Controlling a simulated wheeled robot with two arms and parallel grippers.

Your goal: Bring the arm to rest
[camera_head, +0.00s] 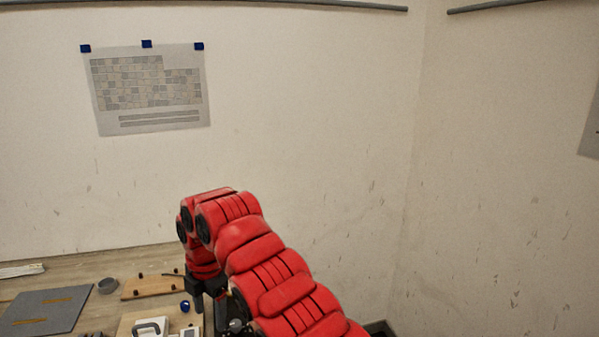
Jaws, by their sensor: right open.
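My right arm (268,262), red and padded, reaches in from the bottom right and bends down over the bench. My right gripper (210,303) hangs at its end, pointing down, with its dark fingers apart and nothing seen between them. It is at the right edge of a wooden board (133,322) that carries a pale handle-shaped part (150,327) and a small white part (189,332). A small blue knob (185,306) is just left of the fingers. Whether the fingertips touch the board cannot be told. My left gripper is out of view.
On the bench (90,265) at left lie a grey mat (45,312), a small grey cup (108,286) and another wooden board (150,287) with dark knobs. A wall stands close behind, with a taped-up sheet (150,90). The air above the bench is clear.

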